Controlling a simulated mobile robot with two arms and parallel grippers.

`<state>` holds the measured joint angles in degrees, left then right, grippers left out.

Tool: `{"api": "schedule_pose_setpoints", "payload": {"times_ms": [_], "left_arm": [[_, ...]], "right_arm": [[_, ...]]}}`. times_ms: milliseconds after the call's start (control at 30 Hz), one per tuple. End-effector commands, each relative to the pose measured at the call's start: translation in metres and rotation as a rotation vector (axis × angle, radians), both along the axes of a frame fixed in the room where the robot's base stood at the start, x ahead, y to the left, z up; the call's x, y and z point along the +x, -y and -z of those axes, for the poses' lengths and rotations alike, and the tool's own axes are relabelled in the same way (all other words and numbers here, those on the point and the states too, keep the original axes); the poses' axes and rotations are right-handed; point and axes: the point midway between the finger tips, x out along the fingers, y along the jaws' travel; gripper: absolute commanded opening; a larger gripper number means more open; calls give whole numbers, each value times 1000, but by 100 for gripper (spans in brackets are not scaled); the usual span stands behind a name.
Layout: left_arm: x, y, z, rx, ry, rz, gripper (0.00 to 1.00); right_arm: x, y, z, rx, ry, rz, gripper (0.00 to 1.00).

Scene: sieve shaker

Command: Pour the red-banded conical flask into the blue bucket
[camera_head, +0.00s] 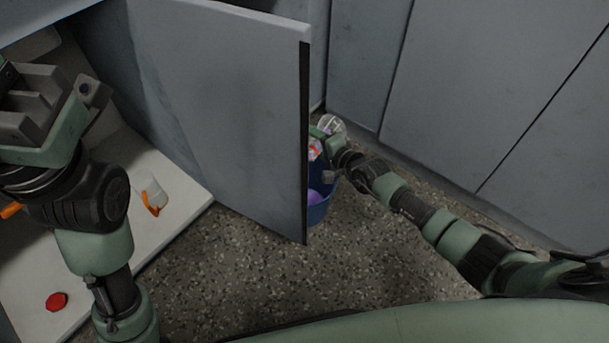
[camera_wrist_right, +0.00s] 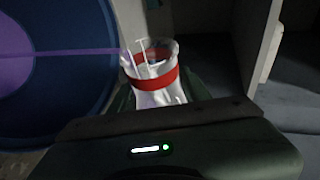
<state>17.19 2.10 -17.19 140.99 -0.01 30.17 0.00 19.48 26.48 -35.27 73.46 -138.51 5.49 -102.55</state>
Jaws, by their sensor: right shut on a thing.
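My right gripper (camera_wrist_right: 160,98) is shut on the red-banded conical flask (camera_wrist_right: 157,82), a clear vessel with a red band near its mouth. In the head view its red band (camera_head: 314,149) shows beside the cabinet door, above the blue bucket (camera_head: 317,212). The bucket stands on the floor, partly hidden by the door, with purple inside. In the right wrist view the bucket (camera_wrist_right: 85,105) fills the left, and a thin purple streak runs from it to the flask's rim. My left gripper (camera_head: 45,110) is at the upper left; its jaw opening is unclear.
An open grey door (camera_head: 225,100) stands between my arms and hides part of the bucket. A small clear vessel with an orange part (camera_head: 151,195) and a red object (camera_head: 56,302) are on the pale surface at left. Speckled floor (camera_head: 300,280) is clear in front.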

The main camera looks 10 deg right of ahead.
Motion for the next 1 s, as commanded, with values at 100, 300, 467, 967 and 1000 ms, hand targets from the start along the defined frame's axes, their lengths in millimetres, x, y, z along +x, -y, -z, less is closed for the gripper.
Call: {"api": "schedule_pose_setpoints", "payload": {"times_ms": [100, 300, 467, 967, 1000], "left_arm": [[0, 0, -1, 0, -1, 0, 36], [0, 0, -1, 1, 0, 0, 36], [0, 0, -1, 1, 0, 0, 36], [0, 0, 0, 0, -4, 1, 36], [1, 0, 0, -1, -4, 1, 36]], "right_arm": [[0, 0, -2, -4, 5, 0, 0], [0, 0, -1, -9, 11, 1, 0], [0, -1, -1, -15, 15, 2, 0], [0, -1, 0, -33, 31, 1, 0], [0, -1, 0, -34, 32, 1, 0]]}}
